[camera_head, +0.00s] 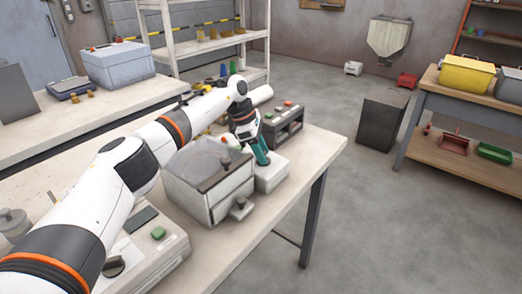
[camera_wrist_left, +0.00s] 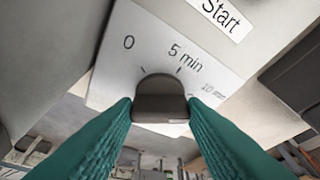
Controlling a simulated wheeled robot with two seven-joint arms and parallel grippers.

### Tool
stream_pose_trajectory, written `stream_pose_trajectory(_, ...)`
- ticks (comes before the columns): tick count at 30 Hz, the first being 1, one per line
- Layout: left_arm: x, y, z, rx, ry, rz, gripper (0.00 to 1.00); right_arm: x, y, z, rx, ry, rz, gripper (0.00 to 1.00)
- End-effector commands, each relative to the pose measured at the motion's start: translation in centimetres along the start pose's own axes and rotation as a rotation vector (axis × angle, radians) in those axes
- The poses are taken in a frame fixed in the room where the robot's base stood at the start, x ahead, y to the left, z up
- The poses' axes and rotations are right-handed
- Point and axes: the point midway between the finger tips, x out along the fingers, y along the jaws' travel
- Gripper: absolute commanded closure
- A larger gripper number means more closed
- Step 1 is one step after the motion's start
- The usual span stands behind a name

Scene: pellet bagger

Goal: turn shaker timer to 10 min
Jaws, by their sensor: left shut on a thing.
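The shaker timer is a dark grey knob (camera_wrist_left: 161,98) on a white panel (camera_wrist_left: 120,75) in the left wrist view. The panel has the marks 0, 5 min and a partly shadowed 10 min, with a "Start" label (camera_wrist_left: 221,17) above. My left gripper (camera_wrist_left: 163,112) has its two green fingers on either side of the knob, shut on it. Which mark the knob points to cannot be told. In the head view my left gripper (camera_head: 262,158) reaches down to a small white box (camera_head: 271,178) on the bench; the knob is hidden there. My right gripper is not in view.
A grey lidded box (camera_head: 208,178) with a front knob stands just left of the gripper. A control box with coloured buttons (camera_head: 284,125) stands behind it. A panel device with a green button (camera_head: 150,248) is nearer. The bench's right end (camera_head: 318,150) is clear.

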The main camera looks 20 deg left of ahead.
Motion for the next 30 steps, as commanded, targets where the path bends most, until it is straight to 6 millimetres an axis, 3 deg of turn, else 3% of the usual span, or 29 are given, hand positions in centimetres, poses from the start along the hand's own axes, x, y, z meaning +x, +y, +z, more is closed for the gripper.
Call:
stream_pose_trajectory(18,-0.06,-0.06,-0.02,0.039,0.0,0.013,0.85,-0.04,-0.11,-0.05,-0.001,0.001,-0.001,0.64)
stream_pose_trajectory(19,-0.06,-0.05,-0.02,0.039,0.0,0.013,0.57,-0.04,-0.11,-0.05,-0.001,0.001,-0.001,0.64)
stream_pose_trajectory(22,-0.05,-0.05,-0.02,0.038,0.0,0.014,0.41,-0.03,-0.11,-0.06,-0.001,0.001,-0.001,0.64)
stream_pose_trajectory(30,-0.05,-0.04,0.01,0.036,0.0,0.014,0.4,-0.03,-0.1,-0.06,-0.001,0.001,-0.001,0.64)
